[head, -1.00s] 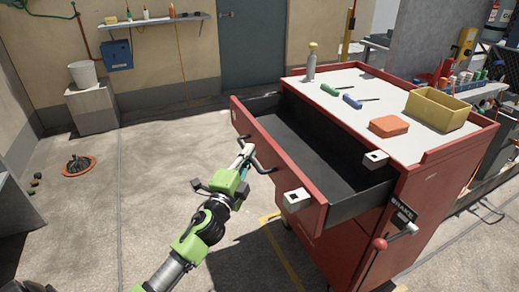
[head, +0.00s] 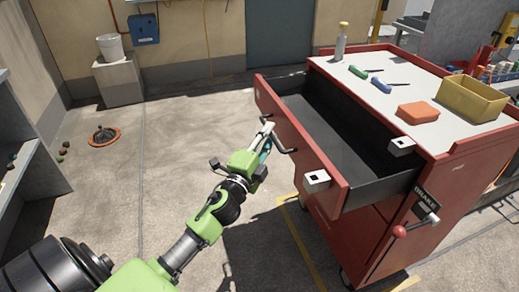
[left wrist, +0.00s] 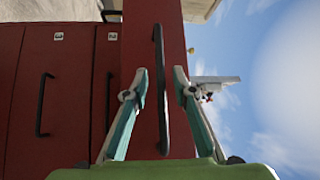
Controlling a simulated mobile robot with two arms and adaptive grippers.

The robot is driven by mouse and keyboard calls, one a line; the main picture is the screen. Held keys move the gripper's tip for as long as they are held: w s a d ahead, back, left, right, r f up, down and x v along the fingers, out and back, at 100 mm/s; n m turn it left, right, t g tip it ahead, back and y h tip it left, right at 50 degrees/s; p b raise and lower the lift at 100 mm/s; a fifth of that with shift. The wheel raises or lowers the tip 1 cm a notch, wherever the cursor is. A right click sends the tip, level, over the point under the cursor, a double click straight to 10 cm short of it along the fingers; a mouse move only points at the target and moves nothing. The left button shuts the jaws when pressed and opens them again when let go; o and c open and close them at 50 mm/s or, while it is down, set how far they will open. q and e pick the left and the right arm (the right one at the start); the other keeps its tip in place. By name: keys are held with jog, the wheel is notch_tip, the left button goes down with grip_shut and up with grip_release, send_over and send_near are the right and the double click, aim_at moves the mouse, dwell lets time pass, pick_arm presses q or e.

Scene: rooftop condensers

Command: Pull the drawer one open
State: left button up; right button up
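Drawer one (head: 305,148) is the top drawer of the red cabinet (head: 385,245) and stands far out, showing its empty dark inside. Its dark bar handle (head: 285,147) is on the front; in the left wrist view the handle (left wrist: 161,85) runs lengthwise between the fingers. My left gripper (head: 267,127) is at this handle, its fingers on either side with gaps, so it looks open around the bar. The gripper (left wrist: 160,78) shows no clear contact. Drawers labelled 2 (left wrist: 105,90) and 3 (left wrist: 50,95) are shut. My right gripper is out of view.
On the cabinet top are a bottle (head: 341,42), green (head: 358,71) and blue (head: 381,85) screwdrivers, an orange box (head: 418,112) and a yellow bin (head: 470,97). A red-knobbed brake lever (head: 400,231) sticks out at the side. The floor (head: 180,140) left of the drawer is largely clear.

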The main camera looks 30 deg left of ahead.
pick_arm(q)
jog(key=s+d+f, duration=0.1)
jog(key=s, duration=0.9)
jog(key=shift+s+d+f, duration=0.2)
jog(key=shift+f, duration=0.05)
